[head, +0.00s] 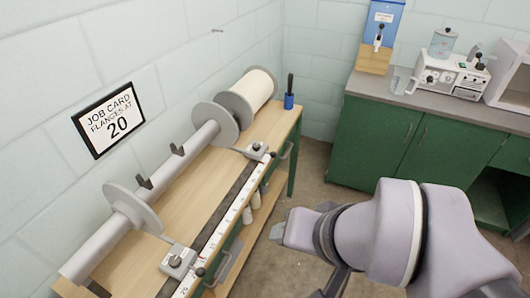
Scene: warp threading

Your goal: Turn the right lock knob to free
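The right lock knob (257,146) is a small dark knob on a grey carriage at the far end of the ruler rail. Its exact angle is too small to read. A matching left lock knob (176,261) sits on the near carriage at the lower left. My gripper (280,230) is at the end of my lilac-grey arm, right of the bench and over the floor. It is well apart from both knobs and touches neither. Its fingers are too small and turned away to show whether they are open.
A beam (190,150) with round flanges runs along the wall, with a cream roll (254,88) at its far end. A job card (108,120) reads "flanges at 20". A blue holder (289,101) stands at the bench's far corner. Green cabinets (390,140) stand behind; floor between is clear.

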